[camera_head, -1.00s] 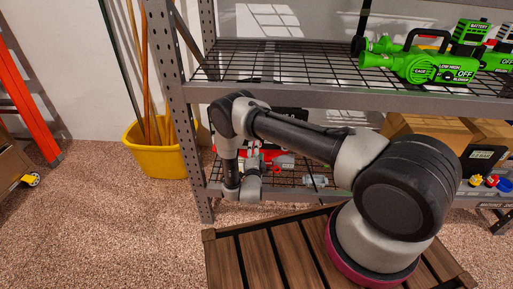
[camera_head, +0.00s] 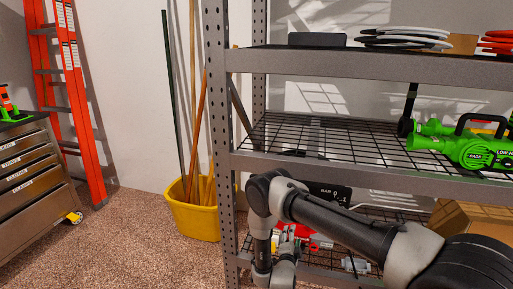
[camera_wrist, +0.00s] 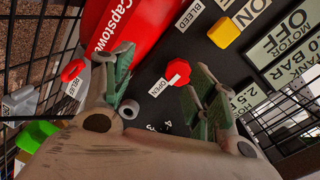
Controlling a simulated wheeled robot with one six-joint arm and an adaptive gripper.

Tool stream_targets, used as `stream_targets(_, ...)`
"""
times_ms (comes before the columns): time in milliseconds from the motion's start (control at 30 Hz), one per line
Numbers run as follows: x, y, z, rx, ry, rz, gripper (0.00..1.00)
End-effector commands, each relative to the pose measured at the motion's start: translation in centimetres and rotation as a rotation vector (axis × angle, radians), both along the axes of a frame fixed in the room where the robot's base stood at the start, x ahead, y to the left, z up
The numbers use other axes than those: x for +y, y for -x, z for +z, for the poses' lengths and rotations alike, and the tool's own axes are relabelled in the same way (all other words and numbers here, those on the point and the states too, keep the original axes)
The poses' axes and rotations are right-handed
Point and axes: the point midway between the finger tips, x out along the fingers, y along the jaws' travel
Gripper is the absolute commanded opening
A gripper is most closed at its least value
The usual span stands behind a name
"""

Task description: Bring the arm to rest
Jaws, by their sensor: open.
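My arm (camera_head: 335,222) is bent in front of the steel shelf rack, with its wrist (camera_head: 272,255) hanging down at the lower shelf. My gripper (camera_wrist: 160,88) shows in the wrist view with its two green-padded fingers spread apart and nothing between them. Beyond the fingers is a black panel (camera_wrist: 150,60) with a red knob (camera_wrist: 177,72) by an "OPEN" label, a yellow button (camera_wrist: 225,33) and a red cylinder marked "Capstow" (camera_wrist: 130,25). The fingertips are close to the panel; I cannot tell whether they touch it. The fingers are hidden in the head view.
The rack's perforated upright (camera_head: 218,120) and wire middle shelf (camera_head: 330,140) are close to my arm. A green blower (camera_head: 470,145) lies on that shelf. A yellow bucket (camera_head: 195,218) with poles, an orange ladder (camera_head: 80,110) and a steel toolchest (camera_head: 35,165) stand left. Floor (camera_head: 120,240) between is clear.

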Motion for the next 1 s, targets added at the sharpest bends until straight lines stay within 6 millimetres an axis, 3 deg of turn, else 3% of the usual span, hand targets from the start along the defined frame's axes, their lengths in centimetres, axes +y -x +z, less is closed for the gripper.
stream_targets(67, 0.4, 0.7, -3.5, 0.175, 0.054, 0.044, 0.58)
stream_targets(200, 0.9, 5.2, -10.2, 0.568, 0.179, 0.191, 0.58)
stream_targets(267, 1.8, 6.7, -11.3, 0.714, 0.220, 0.273, 0.58)
stream_targets(367, 3.5, 8.8, -10.7, 0.931, 0.278, 0.427, 0.58)
stream_targets(467, 5.0, 10.4, -7.5, 1.115, 0.327, 0.600, 0.58)
stream_targets(567, 5.8, 11.8, -2.5, 1.251, 0.369, 0.772, 0.58)
stream_targets(667, 5.7, 13.2, 3.6, 1.352, 0.411, 0.938, 0.58)
stream_targets(867, 3.0, 16.5, 16.7, 1.464, 0.496, 1.210, 0.58)
stream_targets(1000, -0.2, 19.5, 25.4, 1.500, 0.556, 1.342, 0.58)
